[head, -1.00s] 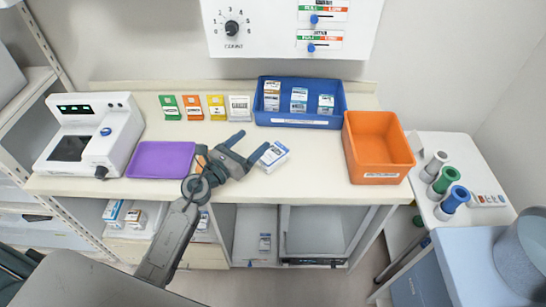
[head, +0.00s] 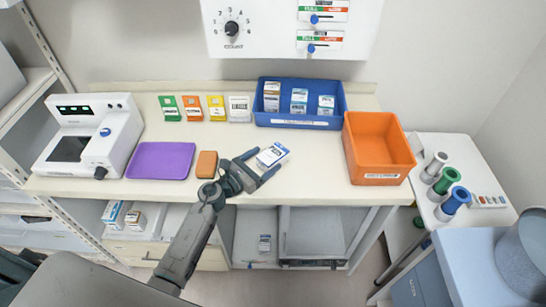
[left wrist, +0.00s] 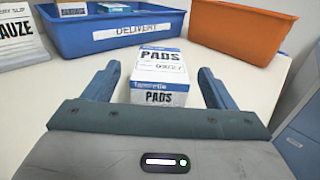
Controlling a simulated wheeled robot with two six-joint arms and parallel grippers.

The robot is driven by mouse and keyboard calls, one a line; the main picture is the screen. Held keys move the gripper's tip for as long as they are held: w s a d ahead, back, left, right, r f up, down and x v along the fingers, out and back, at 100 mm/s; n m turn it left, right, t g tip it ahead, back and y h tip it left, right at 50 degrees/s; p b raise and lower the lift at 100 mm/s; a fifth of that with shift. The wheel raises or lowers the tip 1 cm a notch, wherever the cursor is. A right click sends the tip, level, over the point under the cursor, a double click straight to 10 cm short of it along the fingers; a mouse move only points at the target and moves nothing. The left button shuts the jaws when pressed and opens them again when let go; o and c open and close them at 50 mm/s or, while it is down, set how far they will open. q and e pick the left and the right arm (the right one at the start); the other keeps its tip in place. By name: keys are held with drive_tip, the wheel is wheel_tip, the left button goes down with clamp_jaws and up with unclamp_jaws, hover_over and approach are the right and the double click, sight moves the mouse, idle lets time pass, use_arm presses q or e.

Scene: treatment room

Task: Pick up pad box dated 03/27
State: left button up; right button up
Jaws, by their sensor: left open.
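The pad box (head: 272,156) is white and blue and lies on the counter in front of the blue bin. In the left wrist view the pad box (left wrist: 160,78) reads "PADS", with a small date on its top that looks like 03/27. My left gripper (head: 262,170) is open, with one finger on each side of the box's near end. In the left wrist view the fingers of my left gripper (left wrist: 155,85) stand apart from the box with gaps on both sides. My right gripper is not in view.
A blue bin (head: 300,123) labelled "DELIVERY" holds several boxes behind the pad box. An orange bin (head: 378,178) stands to the right. A purple tray (head: 160,160) and a brown block (head: 206,164) lie to the left. Several coloured cards (head: 193,107) stand at the back.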

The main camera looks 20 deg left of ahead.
sight(273, 153)
use_arm(q)
drive_tip(key=p+x, duration=0.1)
drive_tip(key=x, duration=0.3)
drive_tip(key=shift+w+d+r, duration=0.1)
drive_tip(key=shift+w+d, duration=0.05)
drive_tip(key=shift+w, duration=0.1)
drive_tip(key=c, duration=1.1)
drive_tip(key=shift+r, duration=0.15)
